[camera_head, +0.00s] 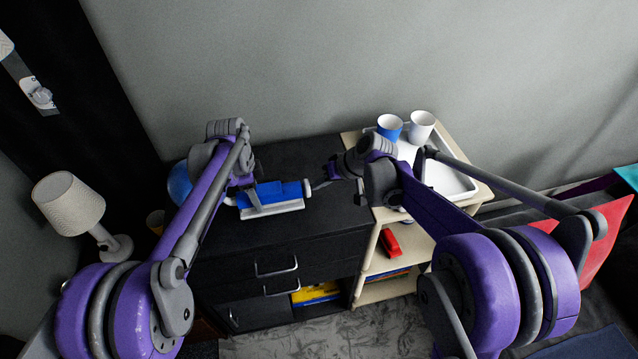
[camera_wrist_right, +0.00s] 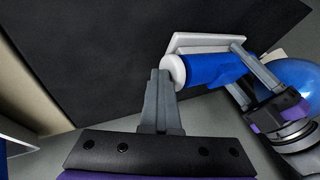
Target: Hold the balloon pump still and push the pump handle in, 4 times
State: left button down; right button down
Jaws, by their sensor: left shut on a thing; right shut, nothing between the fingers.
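The balloon pump, a blue cylinder (camera_head: 278,192) on a white base plate (camera_head: 272,211), lies on the black cabinet. It also shows in the right wrist view (camera_wrist_right: 215,70). My left gripper (camera_wrist_right: 238,68) is shut around the blue barrel near its balloon end; in the head view, my arm partly hides it. A white round handle end (camera_wrist_right: 173,71) faces my right gripper and sits close against the barrel. My right gripper (camera_head: 314,186) is shut and empty, its fingertips (camera_wrist_right: 159,74) at the handle end; I cannot tell whether they touch. A blue balloon (camera_head: 180,183) is at the far end.
A cream cart (camera_head: 362,285) stands right of the cabinet (camera_head: 225,235), with a white tray (camera_head: 462,190), a blue cup (camera_head: 389,127) and a white cup (camera_head: 421,127). A red object (camera_head: 390,243) is on its lower shelf. A lamp (camera_head: 70,204) stands left.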

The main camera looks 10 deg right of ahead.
pick_arm(q)
jog(key=shift+d, duration=0.1)
pick_arm(e)
jog(key=d, duration=0.4)
jog(key=shift+s+d+r, duration=0.1)
jog(key=shift+d+r, duration=0.05)
jog(key=shift+r, duration=0.1)
jog(key=v, duration=0.9)
jog(key=shift+r, duration=0.15)
dwell(0.4)
pick_arm(q)
jog(key=shift+c, duration=1)
grip_release()
jog(key=shift+r, duration=0.1)
jog(key=r, duration=0.4)
jog(key=a+r, duration=0.1)
jog(key=r, duration=0.6)
jog(key=shift+a+r, duration=0.3)
jog(key=shift+r, duration=0.1)
jog(key=shift+s, duration=0.1)
pick_arm(e)
jog(key=shift+s, duration=0.15)
